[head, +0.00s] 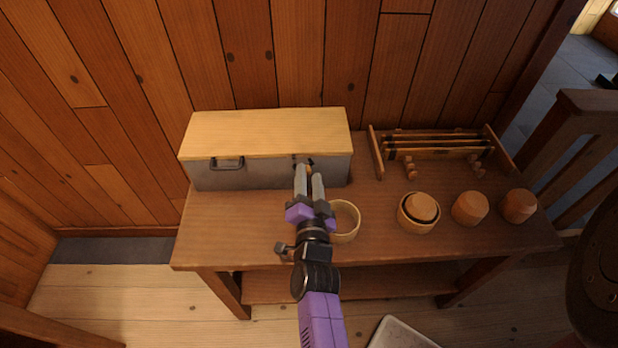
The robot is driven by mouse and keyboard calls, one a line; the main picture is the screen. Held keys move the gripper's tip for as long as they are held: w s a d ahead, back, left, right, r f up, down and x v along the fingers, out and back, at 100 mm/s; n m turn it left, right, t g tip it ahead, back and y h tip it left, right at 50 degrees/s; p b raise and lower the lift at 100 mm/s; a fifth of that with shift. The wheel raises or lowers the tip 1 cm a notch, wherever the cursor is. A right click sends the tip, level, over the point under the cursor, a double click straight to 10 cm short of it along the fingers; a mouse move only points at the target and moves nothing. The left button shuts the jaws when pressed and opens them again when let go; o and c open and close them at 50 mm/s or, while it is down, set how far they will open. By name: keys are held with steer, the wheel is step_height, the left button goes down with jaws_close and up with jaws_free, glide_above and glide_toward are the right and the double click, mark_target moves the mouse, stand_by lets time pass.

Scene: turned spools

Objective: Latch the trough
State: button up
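The trough (225,177) is a grey metal box with a pale wooden lid (265,132), standing at the back left of the wooden table. The lid lies flat on it, and a dark handle (228,164) is on its front. A small dark and orange latch part (309,162) shows at the front, right of the middle, partly hidden by my fingers. My gripper (309,174) is in front of that latch part, pointing at the trough's front. Its two grey fingers are a little apart with a narrow gap between them. I see nothing held, and cannot tell whether they touch the latch.
A round, pale, open ring or bowl (344,222) stands just right of my gripper. A wooden cup with a piece in it (418,212) and two wooden pieces (469,208) (518,206) stand further right. A wooden rack with rods (438,146) is at the back right. The table's front left is clear.

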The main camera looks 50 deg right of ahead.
jaws_close()
steer(key=shift+r, duration=0.1)
steer(key=n+p, duration=0.1)
steer(key=n, duration=0.1)
steer(key=r+n+p, duration=0.1)
steer(key=n+p, duration=0.1)
steer(key=n, duration=0.1)
steer(key=shift+w+a+r+n+p, duration=0.2)
steer(key=shift+r+n+p, duration=0.05)
steer(key=shift+n+p, duration=0.1)
steer(key=n, duration=0.3)
steer(key=shift+w+a+r+n+p, duration=0.25)
steer(key=shift+w+r+p, duration=0.05)
steer(key=shift+r+p, duration=0.1)
steer(key=shift+w+a+r+n, duration=0.1)
steer(key=shift+w+a+n, duration=0.1)
steer(key=shift+n, duration=0.6)
steer(key=shift+w+a+n, duration=0.1)
steer(key=shift+w+n, duration=0.05)
steer(key=shift+n, duration=0.65)
